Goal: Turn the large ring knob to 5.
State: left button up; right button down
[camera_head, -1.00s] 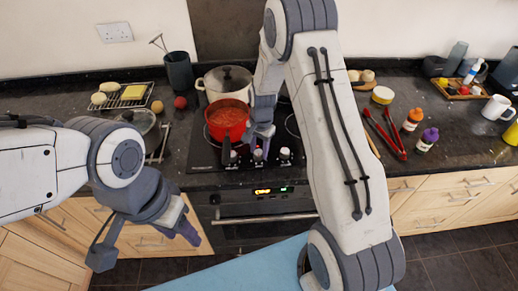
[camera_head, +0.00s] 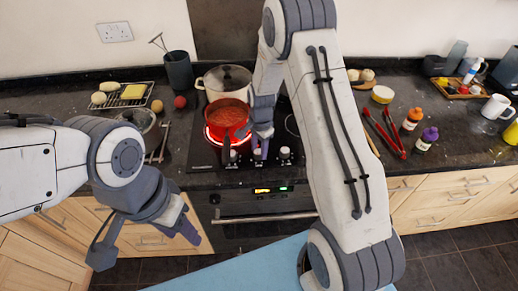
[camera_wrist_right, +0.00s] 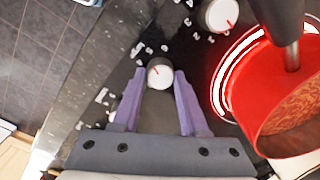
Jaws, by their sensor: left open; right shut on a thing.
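My right gripper (camera_head: 261,144) is at the hob's front knob row. White numbers ring the knob, too small to read surely. Under the red pot (camera_head: 227,115) the cooking ring (camera_head: 208,138) glows red; it also glows in the wrist view (camera_wrist_right: 224,72). My left gripper (camera_head: 186,225) is open and empty before the cabinets.
A second white knob (camera_wrist_right: 220,14) with a red line lies close by, near the red pot's dark handle (camera_wrist_right: 291,45). Another knob (camera_head: 285,152) is to the right. A lidded cream pot (camera_head: 226,80) stands behind.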

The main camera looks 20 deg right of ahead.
jog(key=c, duration=0.6)
grip_release()
jog(key=shift+w+d+r, duration=0.1)
jog(key=shift+w, duration=0.05)
jog(key=shift+o, duration=0.8)
notch_tip(320, 180, up, 10)
jog(key=b, duration=0.2)
jog(key=shift+s+r, duration=0.2)
jog(key=shift+s, duration=0.1)
